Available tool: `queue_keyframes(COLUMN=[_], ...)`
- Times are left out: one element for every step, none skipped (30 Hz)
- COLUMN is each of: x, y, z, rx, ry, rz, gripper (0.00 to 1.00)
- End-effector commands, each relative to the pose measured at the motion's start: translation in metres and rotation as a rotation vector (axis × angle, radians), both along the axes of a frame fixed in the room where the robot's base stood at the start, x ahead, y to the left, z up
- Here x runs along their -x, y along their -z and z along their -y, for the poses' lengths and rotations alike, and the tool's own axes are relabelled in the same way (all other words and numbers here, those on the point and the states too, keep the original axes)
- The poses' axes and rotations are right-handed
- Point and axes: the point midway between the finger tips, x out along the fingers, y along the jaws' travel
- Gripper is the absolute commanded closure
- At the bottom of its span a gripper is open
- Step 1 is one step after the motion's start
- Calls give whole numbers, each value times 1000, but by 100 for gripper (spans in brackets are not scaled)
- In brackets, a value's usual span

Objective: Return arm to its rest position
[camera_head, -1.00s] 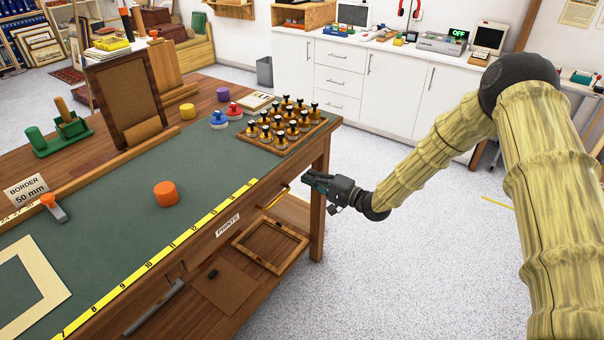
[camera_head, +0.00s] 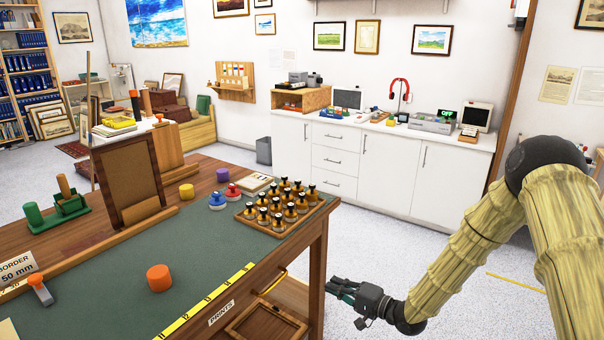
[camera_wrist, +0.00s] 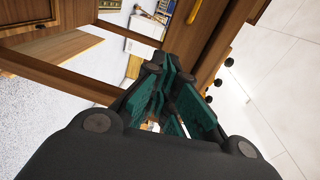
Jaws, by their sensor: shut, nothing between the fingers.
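My gripper (camera_head: 345,289) is shut and empty. In the head view it hangs in the air at the right front corner of the workbench (camera_head: 112,300), beside the bench leg and below the level of the top. My arm comes down to it from the right. In the wrist view the teal fingers of my gripper (camera_wrist: 170,100) are together, with the wooden bench frame (camera_wrist: 95,75) and a yellow drawer handle (camera_wrist: 193,12) beyond them.
On the bench top stand a tray of several dark-capped bottles (camera_head: 280,207), an orange cylinder (camera_head: 160,278) and a brown framed board (camera_head: 128,182). White cabinets (camera_head: 390,170) line the back wall. The floor (camera_head: 375,240) between bench and cabinets is clear.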

Motion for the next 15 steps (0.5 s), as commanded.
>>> queue_keyframes(x=[15,24,37,48,60,76,89,102,122,136,151,172,186,202,223], y=[15,26,42,54,66,80,91,102,115,124,133,144,150,157,165], z=[-4,-5,-6,-5,-4,-3,-1,0,3,7,9,14,17,21,27], rx=[55,95,156,203,251,317,367,417,486,537,586,651,697,746,806], ry=[16,30,45,55,62,68,70,69,63,58,49,33,20,4,-19], rz=[-23,-33,-50,-62,-77,-95,-110,-126,-148,-166,-182,-206,-223,-241,-265], gripper=[100,100,100,100,100,100,100,100,100,100,100,100,100,100,100])
